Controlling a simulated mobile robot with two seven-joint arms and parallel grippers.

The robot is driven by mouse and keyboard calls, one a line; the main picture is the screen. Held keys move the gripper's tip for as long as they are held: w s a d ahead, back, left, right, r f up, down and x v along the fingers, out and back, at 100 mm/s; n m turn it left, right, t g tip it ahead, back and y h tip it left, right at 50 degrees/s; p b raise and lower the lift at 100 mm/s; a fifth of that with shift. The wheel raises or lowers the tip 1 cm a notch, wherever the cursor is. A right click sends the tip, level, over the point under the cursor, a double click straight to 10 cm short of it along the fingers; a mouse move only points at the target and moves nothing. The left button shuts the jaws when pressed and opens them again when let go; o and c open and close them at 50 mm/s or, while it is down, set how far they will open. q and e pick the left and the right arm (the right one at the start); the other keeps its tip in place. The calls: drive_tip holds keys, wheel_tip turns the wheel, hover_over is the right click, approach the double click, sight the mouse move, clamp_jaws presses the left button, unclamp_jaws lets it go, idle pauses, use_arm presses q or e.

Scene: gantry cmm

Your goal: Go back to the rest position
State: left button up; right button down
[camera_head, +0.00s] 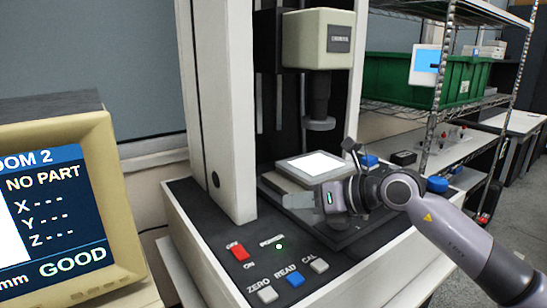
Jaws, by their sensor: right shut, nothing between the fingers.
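My right gripper (292,201) is shut and empty. My right arm comes in from the lower right and hides part of the base's right side. The machine's head (318,38) and its probe (319,105) are above the plate, with a gap between. My left gripper is not in view.
A monitor (112,190) at left reads NO PART and GOOD. A wire shelf with a green bin (392,79) stands behind right.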

drive_tip(key=s+a+r+m+t+y, duration=0.35)
drive_tip(key=s+m+t+y, duration=0.2)
drive_tip(key=m+y, duration=0.2)
drive_tip(key=s+d+f+m+t+h, duration=0.25)
drive_tip(key=d+f+m+h, duration=0.65)
drive_tip(key=m, duration=0.5)
drive_tip(key=s+d+f+m+t+h, duration=0.1)
drive_tip(key=s+d+f+m+h, duration=0.3)
drive_tip(key=d+f+m+h, duration=0.55)
drive_tip(key=s+f+m+g, duration=0.5)
drive_tip(key=s+f+g, duration=0.2)
drive_tip(key=s, duration=0.5)
drive_tip(key=s+f+m+g, duration=0.5)
drive_tip(key=s+f+g, duration=0.1)
drive_tip(key=s, duration=0.6)
drive_tip(key=w+a+f+t+y+p, duration=0.2)
drive_tip(key=w+f+t+p, duration=0.2)
drive_tip(key=w+t, duration=0.3)
drive_tip(key=shift+a+f+n+p, duration=0.3)
drive_tip(key=shift+f+n+p, duration=0.05)
drive_tip(key=shift+n, duration=0.05)
